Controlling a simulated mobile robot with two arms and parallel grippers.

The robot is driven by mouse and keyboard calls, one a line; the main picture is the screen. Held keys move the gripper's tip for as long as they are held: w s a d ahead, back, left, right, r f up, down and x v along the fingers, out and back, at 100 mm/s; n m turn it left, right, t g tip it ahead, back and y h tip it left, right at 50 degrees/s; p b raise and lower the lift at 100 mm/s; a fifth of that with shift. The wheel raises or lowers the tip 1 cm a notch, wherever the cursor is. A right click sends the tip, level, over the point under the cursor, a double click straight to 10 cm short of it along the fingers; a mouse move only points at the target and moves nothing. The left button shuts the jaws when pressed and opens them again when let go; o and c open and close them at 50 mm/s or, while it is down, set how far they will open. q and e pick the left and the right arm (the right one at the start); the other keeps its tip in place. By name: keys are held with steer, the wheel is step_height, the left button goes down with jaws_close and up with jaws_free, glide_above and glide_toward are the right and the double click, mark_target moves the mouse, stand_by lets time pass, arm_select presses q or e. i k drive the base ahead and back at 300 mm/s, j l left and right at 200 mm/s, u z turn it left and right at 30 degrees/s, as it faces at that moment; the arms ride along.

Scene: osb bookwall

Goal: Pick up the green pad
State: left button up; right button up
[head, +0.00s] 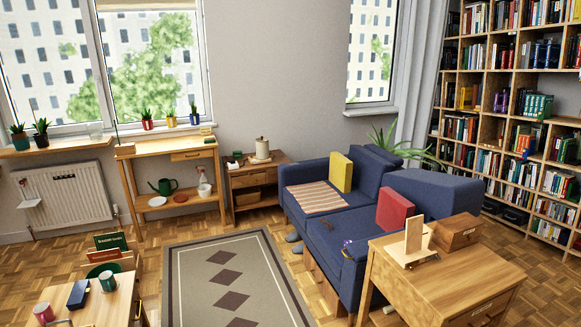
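No item stands out clearly as the green pad. A small dark green item (237,155) lies on top of the low wooden cabinet (274,175) by the back wall, left of a cream cylinder; it is too small to tell what it is. A flat green item with pale lettering (110,241) stands upright at the lower left, above an orange-brown one, by the chair and small table. Neither of my grippers shows in the head view.
A blue sofa (325,222) with yellow and red cushions stands right of centre. A wooden desk (455,275) fills the lower right, and a low table (100,303) with mugs the lower left. The grey rug (200,290) between them is clear.

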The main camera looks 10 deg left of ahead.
mark_target(207, 139)
steer(key=i+j+u, duration=0.2)
steer(key=i+u, duration=0.2)
steer(key=i, duration=0.5)
steer(key=i+u, duration=0.45)
steer(key=i, duration=0.5)
steer(key=i+u, duration=0.1)
steer(key=i, duration=0.7)
steer(key=i+l, duration=0.15)
steer(key=i, duration=0.65)
steer(key=i+l+u, duration=0.15)
steer(key=i, duration=0.65)
